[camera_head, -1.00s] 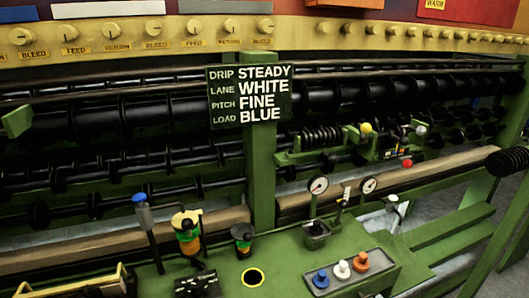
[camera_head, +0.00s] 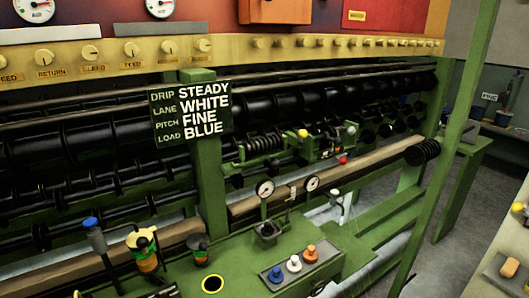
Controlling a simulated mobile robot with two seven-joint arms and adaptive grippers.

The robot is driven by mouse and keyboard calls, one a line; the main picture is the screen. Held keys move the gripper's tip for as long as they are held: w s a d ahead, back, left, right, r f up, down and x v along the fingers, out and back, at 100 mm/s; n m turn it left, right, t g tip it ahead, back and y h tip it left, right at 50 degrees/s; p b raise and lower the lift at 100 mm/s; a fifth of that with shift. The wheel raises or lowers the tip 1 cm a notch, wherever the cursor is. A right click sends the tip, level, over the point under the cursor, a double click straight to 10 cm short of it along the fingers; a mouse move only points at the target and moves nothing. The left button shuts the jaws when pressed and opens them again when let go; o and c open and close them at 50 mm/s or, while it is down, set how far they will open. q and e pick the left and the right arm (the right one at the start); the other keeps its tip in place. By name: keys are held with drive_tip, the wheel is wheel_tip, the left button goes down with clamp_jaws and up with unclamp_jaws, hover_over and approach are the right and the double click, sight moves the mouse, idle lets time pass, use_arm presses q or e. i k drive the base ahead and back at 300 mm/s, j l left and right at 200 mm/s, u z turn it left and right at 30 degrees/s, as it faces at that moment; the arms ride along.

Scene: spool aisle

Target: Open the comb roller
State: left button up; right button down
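No label marks the comb roller, so I cannot tell for sure which part it is. A small green carriage (camera_head: 322,148) sits on the machine right of centre. It carries a black coiled roller (camera_head: 263,143), a yellow knob (camera_head: 302,133), a white knob (camera_head: 351,130) and a red knob (camera_head: 342,160). A larger black ribbed roller (camera_head: 422,152) is at the right end of the wooden beam. Long black rollers (camera_head: 290,110) run behind. A sign (camera_head: 191,113) reads DRIP STEADY, LANE WHITE, PITCH FINE, LOAD BLUE. Neither of my grippers is in view.
A green console in front holds a blue-capped lever (camera_head: 95,235), a yellow-and-black lever (camera_head: 145,252), two gauges (camera_head: 264,188), a ringed hole (camera_head: 212,284) and a tray (camera_head: 327,251) with blue, white and orange pegs. A green post (camera_head: 444,150) stands right; grey floor (camera_head: 445,240) is open beyond.

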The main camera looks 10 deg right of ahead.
sight(250, 148)
drive_tip(key=i+l, duration=0.1)
drive_tip(key=l, duration=0.95)
drive_tip(key=i+l+u, duration=0.1)
drive_tip(key=l, duration=0.95)
drive_tip(key=i+l, duration=0.1)
drive_tip(key=l, duration=0.9)
drive_tip(key=i+j, duration=0.15)
drive_tip(key=j, duration=0.15)
drive_tip(key=i+j, duration=0.15)
drive_tip(key=j, duration=0.15)
